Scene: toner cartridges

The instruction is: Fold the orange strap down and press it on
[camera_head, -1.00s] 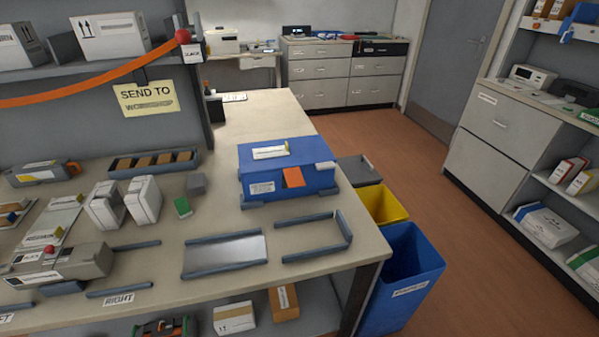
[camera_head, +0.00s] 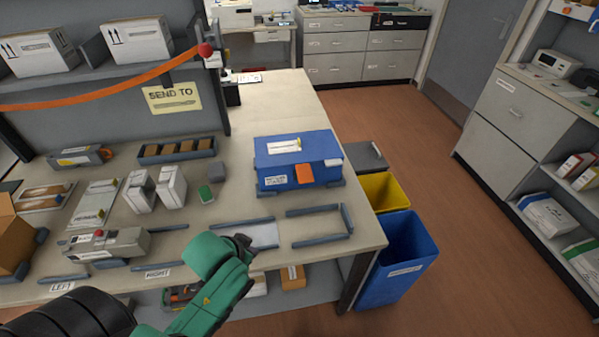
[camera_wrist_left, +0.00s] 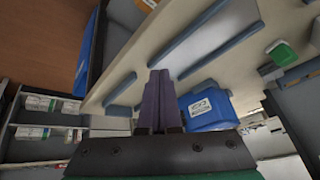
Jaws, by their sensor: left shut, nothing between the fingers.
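The blue case (camera_head: 290,150) stands at the back right of the worktable, with a label on its lid and another on its front. A short orange strap piece (camera_head: 305,173) shows at its front face; I cannot tell whether it is pressed flat. My left gripper (camera_head: 243,241) is at the front edge of the table, left of and in front of the case, apart from it. In the left wrist view, its two fingers (camera_wrist_left: 158,100) are together and empty. The blue case (camera_wrist_left: 203,110) shows partly behind the fingers there; no orange shows on it. My right gripper is not in view.
A long orange band (camera_head: 120,92) hangs along the shelf at left. Low rails frame an empty bay (camera_head: 318,226) before the case. White cartridges (camera_head: 172,186) and a green-topped block (camera_head: 206,193) stand left. A yellow bin (camera_head: 384,191) and blue bin (camera_head: 400,260) stand beyond the table's right edge.

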